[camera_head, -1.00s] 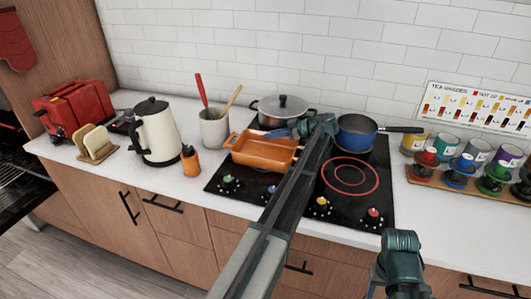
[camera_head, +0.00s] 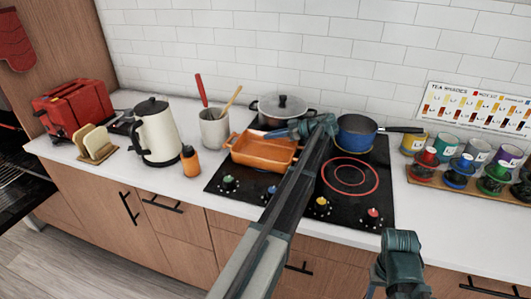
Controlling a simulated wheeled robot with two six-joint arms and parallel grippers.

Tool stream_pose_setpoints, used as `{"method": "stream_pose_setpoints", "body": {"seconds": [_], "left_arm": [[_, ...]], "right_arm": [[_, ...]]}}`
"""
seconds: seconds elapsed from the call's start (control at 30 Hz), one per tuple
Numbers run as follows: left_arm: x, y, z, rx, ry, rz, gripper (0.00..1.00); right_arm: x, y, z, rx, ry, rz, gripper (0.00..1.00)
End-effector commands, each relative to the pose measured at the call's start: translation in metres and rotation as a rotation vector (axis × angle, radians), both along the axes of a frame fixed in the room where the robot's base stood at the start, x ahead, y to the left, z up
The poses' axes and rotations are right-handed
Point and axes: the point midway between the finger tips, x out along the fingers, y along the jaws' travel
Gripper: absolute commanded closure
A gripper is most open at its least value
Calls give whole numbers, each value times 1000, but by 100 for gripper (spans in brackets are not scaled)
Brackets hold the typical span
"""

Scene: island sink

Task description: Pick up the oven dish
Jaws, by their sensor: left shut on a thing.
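The orange oven dish (camera_head: 262,152) sits over the left burners of the black cooktop, in the middle of the head view. It is rectangular with a loop handle at each end. My left gripper (camera_head: 291,131) is at the dish's back right corner, shut on the dish. My left forearm crosses in front of the cooktop and hides part of it and the dish's right end. The fingertips are small and partly hidden. Part of my right arm shows at the lower right, but its gripper cannot be made out.
A lidded pot (camera_head: 282,110) stands just behind the dish, and a blue pan (camera_head: 357,132) to its right. A utensil crock (camera_head: 213,128), orange bottle (camera_head: 190,161) and white kettle (camera_head: 156,132) stand left. Colored jars on a wooden rack (camera_head: 455,186) are at the right.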

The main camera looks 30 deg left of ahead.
Motion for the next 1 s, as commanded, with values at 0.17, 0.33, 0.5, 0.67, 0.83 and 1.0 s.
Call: {"method": "stream_pose_setpoints", "body": {"seconds": [0.17, 0.33, 0.5, 0.67, 0.83, 1.0], "left_arm": [[0, 0, 0, 0, -3, -1, 100], [0, 0, 0, 0, -3, -1, 100], [0, 1, 0, 2, -1, -1, 100], [0, 0, 3, 1, -1, -1, 100], [-3, -4, 14, 0, -1, -1, 100], [-2, -3, 32, 1, 0, -1, 100]], "right_arm": [[0, 0, 0, 0, 0, 0, 50], [0, 0, 0, 0, 0, 0, 50], [0, 0, 0, 0, 0, 0, 50], [0, 0, 3, 0, 0, 0, 50], [0, 0, 13, 0, 0, 0, 50], [0, 0, 32, 0, 0, 0, 50]]}}
